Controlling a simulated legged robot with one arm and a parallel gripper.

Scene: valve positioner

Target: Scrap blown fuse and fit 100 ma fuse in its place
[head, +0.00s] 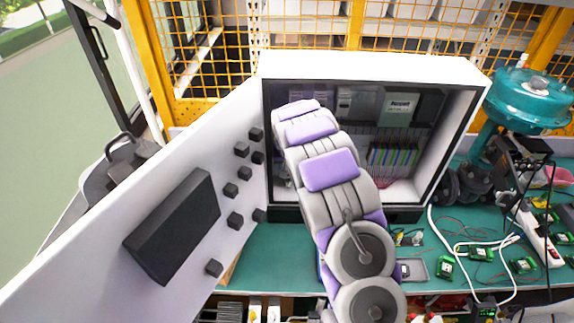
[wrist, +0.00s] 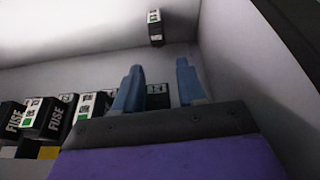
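In the wrist view my gripper (wrist: 160,85) shows two blue fingers standing apart, with a gap between them. Several black fuse blocks (wrist: 45,117) with white and green labels stand in a row at the left, some marked FUSE. Another dark labelled block (wrist: 158,95) shows in the gap between the fingers; I cannot tell how far behind them it is. A single small black block with a white label (wrist: 155,27) sits apart on the pale surface at the top. Which fuse is blown or 100 mA is not readable. In the head view my arm hides the gripper inside the cabinet.
The white cabinet (head: 375,68) stands open, its door (head: 100,260) swung left with black blocks on it. Inside right are coloured terminals (head: 392,155). The green bench (head: 450,235) carries cables and small green boards at right. A teal valve actuator (head: 530,95) stands beyond.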

